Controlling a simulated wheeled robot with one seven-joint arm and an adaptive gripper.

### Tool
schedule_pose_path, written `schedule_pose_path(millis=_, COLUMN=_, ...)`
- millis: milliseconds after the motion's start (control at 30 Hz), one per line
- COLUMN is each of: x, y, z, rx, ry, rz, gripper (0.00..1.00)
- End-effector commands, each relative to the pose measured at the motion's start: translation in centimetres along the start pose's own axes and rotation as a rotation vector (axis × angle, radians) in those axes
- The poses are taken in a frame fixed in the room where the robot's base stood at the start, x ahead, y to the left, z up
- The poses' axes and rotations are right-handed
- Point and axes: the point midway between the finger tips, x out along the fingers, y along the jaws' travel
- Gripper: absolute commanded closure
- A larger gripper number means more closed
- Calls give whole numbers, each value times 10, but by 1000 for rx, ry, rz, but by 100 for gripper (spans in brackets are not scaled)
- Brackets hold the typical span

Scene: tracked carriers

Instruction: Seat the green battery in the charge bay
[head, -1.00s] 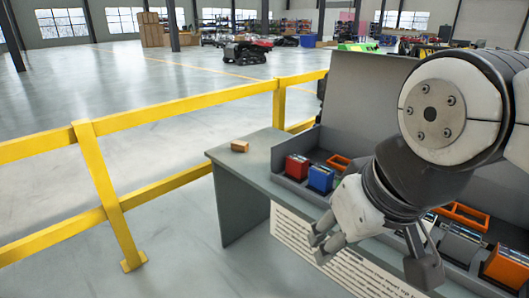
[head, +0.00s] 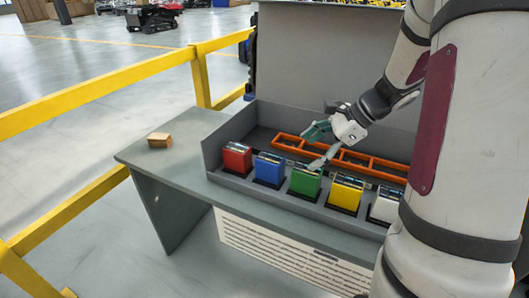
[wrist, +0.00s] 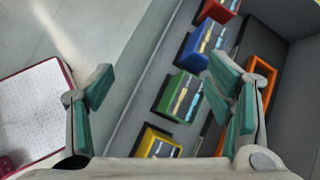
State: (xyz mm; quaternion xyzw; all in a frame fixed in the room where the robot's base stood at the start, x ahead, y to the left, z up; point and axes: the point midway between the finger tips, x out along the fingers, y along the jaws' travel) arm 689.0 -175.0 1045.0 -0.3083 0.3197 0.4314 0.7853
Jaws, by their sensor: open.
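The green battery (head: 305,184) stands upright in a dark socket in the front row of the grey console, between the blue and yellow ones. In the wrist view the green battery (wrist: 182,97) shows from above with light strips on its top, between the two fingers but nearer the right one. My gripper (head: 314,148) is open and empty above and slightly behind the green battery; the wrist view also shows its spread fingers (wrist: 160,70). Orange frames (head: 372,165) with open slots lie behind the battery row. I cannot tell which slot is the charge bay.
Red (head: 236,158), blue (head: 268,170), yellow (head: 345,193) and white (head: 384,207) batteries stand in the same row, close beside the green one. A raised grey panel (head: 330,55) backs the console. A small brown block (head: 159,140) lies on the clear left desk top.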

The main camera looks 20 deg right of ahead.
Motion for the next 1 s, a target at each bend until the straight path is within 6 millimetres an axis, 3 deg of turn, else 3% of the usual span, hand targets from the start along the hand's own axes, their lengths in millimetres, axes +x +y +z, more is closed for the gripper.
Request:
schedule_pose_path(millis=33, x=7, y=-10, z=-27, rx=104, ry=-12, rz=-25, gripper=27)
schedule_pose_path(millis=100, x=12, y=-21, z=-55, rx=226, ry=-31, rz=-61, gripper=27)
schedule_pose_path(millis=300, x=19, y=-37, z=-106, rx=433, ry=-63, rz=-127, gripper=27)
schedule_pose_path(millis=467, x=31, y=-40, z=-115, rx=473, ry=-70, rz=-139, gripper=27)
schedule_pose_path(millis=800, x=90, y=-49, z=-112, rx=470, ry=-70, rz=-137, gripper=27)
schedule_pose_path(millis=1000, x=105, y=-51, z=-112, rx=469, ry=-68, rz=-139, gripper=27)
